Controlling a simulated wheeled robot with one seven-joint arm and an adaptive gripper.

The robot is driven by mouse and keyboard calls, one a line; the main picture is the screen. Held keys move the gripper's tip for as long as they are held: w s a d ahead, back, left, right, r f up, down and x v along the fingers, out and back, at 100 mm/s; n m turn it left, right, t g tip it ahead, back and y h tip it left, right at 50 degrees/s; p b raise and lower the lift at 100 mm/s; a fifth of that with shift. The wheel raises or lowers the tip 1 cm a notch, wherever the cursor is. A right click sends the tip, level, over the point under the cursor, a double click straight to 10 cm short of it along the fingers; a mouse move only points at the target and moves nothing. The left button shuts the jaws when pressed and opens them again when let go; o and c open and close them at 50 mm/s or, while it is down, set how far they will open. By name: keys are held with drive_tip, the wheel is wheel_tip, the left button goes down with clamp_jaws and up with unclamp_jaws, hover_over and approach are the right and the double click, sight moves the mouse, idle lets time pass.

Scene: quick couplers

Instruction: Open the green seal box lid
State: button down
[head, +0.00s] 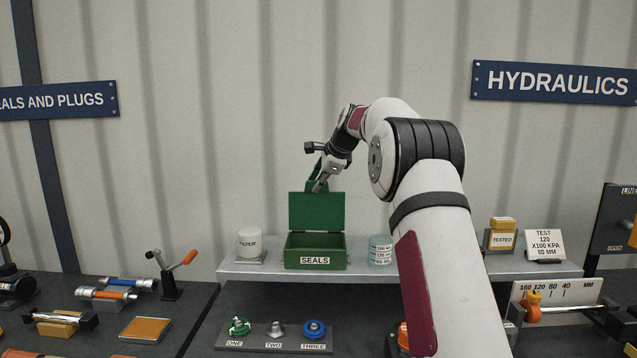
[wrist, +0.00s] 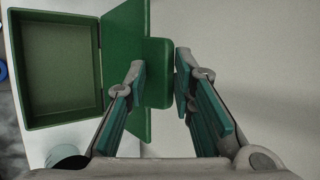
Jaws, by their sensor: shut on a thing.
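The green seal box (head: 330,261), labelled SEALS, sits on the grey shelf with its opening showing. Its lid (head: 317,211) stands raised, roughly upright, at the back of the box. In the wrist view the box (wrist: 55,65) shows a bare green inside, and the lid (wrist: 120,45) is seen nearly edge-on beside it. My gripper (head: 320,186) is at the top of the lid. In the wrist view my gripper (wrist: 160,72) has its fingers on either side of the lid's green tab (wrist: 157,90), shut on it.
A white FILTER cup (head: 250,241) stands left of the box and a bluish labelled cylinder (head: 380,250) right of it, on the shelf (head: 440,268). A corrugated wall (head: 230,130) rises behind. Couplers labelled ONE, TWO and THREE (head: 275,345) sit below.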

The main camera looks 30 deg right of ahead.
drive_tip(key=shift+w+d+f, duration=0.1)
drive_tip(key=shift+f, duration=0.35)
drive_tip(key=c, duration=1.7)
unclamp_jaws()
drive_tip(key=shift+f, duration=0.1)
drive_tip(key=shift+r, duration=0.3)
drive_tip(key=v, duration=1.2)
